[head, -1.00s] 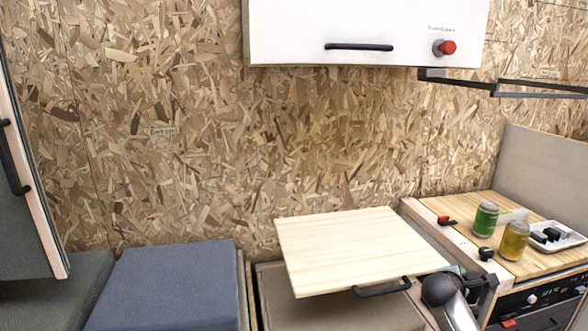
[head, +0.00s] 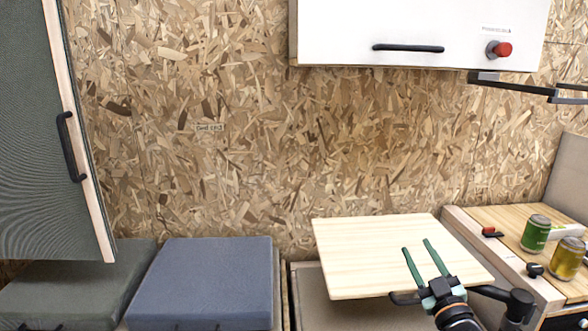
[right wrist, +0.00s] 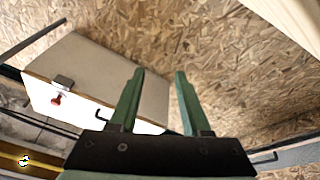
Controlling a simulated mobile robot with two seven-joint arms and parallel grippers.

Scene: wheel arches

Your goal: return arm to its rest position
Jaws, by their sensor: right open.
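My right gripper (head: 417,259) is in the head view at the lower right, in front of the light wooden board (head: 375,250) with a black handle. Its two green fingers are apart and nothing is between them. In the right wrist view, the open green fingers (right wrist: 157,78) point toward the chipboard wall, with empty space between them. My left gripper is not clearly in view.
A white cabinet (head: 400,30) with a black handle and red knob hangs on the wall. A blue cushion (head: 205,278) lies at the lower left. A green can (head: 535,234) and a yellow can (head: 567,258) stand on the wooden counter (head: 490,217) at right.

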